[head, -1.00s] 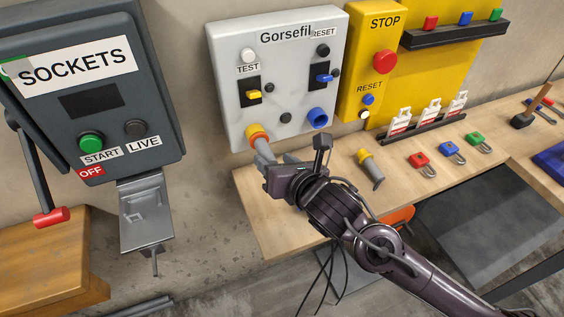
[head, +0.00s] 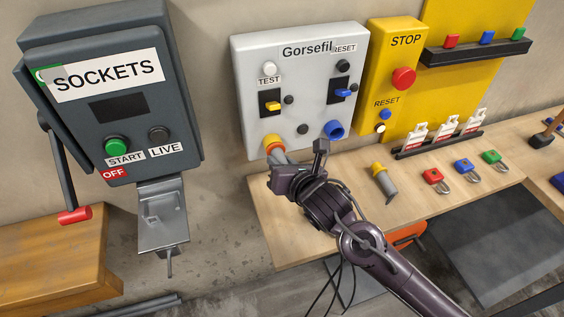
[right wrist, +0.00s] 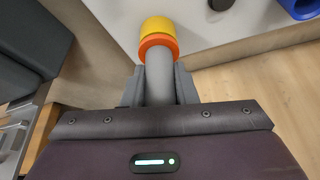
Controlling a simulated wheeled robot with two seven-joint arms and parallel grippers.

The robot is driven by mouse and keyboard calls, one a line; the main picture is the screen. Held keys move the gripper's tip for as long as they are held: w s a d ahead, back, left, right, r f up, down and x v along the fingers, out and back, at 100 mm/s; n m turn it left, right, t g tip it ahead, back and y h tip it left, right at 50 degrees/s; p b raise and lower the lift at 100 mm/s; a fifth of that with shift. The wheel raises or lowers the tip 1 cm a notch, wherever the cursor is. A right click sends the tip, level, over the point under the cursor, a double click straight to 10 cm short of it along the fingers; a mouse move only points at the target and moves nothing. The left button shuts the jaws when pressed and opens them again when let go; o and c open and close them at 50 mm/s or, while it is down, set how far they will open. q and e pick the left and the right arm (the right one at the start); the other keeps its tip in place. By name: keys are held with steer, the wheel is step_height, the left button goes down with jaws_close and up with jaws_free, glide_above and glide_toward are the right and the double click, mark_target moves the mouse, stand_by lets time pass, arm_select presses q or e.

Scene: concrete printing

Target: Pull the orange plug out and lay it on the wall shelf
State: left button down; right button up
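The orange plug (head: 276,155) has a grey body and an orange ring. It sits against the yellow socket (right wrist: 158,25) at the lower left of the grey Gorsefil box (head: 305,115). My right gripper (head: 274,168) reaches it from below right. In the right wrist view its two fingers lie close on either side of the grey body (right wrist: 159,85), shut on it. The orange ring meets the yellow socket with no gap showing. A black wall shelf (head: 475,54) on the yellow panel carries red, blue and green pieces. My left gripper is not in view.
A loose grey plug with a yellow collar (head: 384,184) lies on the wooden bench (head: 290,235), near several padlocks (head: 436,180). An empty blue socket (head: 334,130) is right of the orange plug. The SOCKETS box (head: 110,100) has a metal bracket (head: 162,222) below it.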

jaws_close()
steer(key=shift+s, duration=0.15)
steer(key=shift+s+d+f, duration=0.1)
steer(key=shift+s+d, duration=0.35)
steer(key=shift+s, duration=0.55)
steer(key=shift+s+d+b, duration=0.25)
steer(key=shift+s, duration=0.6)
steer(key=shift+s+d+b, duration=0.25)
steer(key=shift+s, duration=0.6)
